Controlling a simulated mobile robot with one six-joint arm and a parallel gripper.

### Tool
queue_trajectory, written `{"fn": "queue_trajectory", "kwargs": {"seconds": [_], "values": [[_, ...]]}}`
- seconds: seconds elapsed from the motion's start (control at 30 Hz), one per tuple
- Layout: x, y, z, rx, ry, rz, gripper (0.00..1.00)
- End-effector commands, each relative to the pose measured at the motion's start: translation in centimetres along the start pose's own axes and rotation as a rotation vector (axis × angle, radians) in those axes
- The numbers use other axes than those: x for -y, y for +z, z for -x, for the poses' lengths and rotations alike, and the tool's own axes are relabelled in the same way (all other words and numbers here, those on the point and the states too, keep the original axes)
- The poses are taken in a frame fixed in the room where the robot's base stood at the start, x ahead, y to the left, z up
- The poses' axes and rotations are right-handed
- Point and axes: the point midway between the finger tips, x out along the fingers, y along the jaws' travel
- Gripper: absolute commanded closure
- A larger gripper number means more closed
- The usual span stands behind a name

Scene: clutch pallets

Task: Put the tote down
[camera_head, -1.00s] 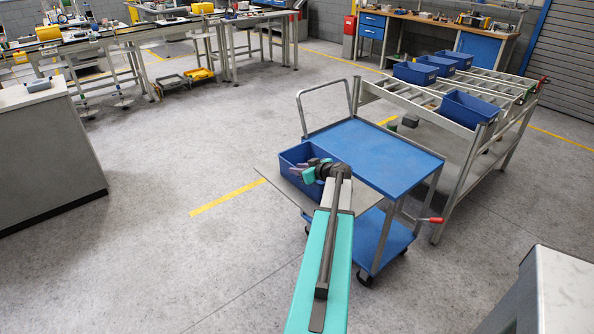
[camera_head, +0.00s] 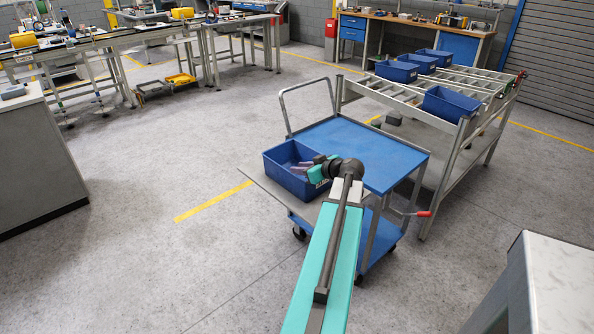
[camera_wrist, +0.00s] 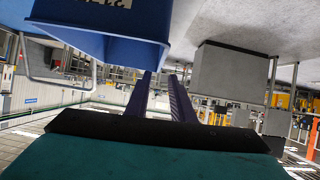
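A blue tote (camera_head: 283,177) stands upright on a grey flat plate (camera_head: 262,184) at the left side of a blue cart (camera_head: 365,150). My gripper (camera_head: 305,168) is at the tote's right side in the head view, its fingers appearing over the tote's opening. In the wrist view the tote's blue wall (camera_wrist: 100,40) fills the upper left. My gripper's two purple fingers (camera_wrist: 160,90) show there with a narrow gap and nothing between them. The tote's underside is hidden.
A metal roller rack (camera_head: 440,118) with several blue totes stands right of the cart. A grey cabinet (camera_head: 40,150) is at the left, and a pale worktop (camera_head: 560,270) at the lower right. The floor between cabinet and cart is clear.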

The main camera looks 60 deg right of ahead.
Motion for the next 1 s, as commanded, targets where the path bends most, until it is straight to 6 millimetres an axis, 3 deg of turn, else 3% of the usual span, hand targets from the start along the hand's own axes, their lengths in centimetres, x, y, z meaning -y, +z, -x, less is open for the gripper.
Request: {"fn": "queue_trajectory", "kwargs": {"seconds": [0.77,0.87,1.0], "values": [[0.1,0.0,-0.1,0.002,-0.002,0.000,0.78],[0.9,0.3,-0.7,0.011,-0.015,-0.006,0.78],[3.6,1.6,-2.8,0.049,-0.058,-0.027,0.78]]}}
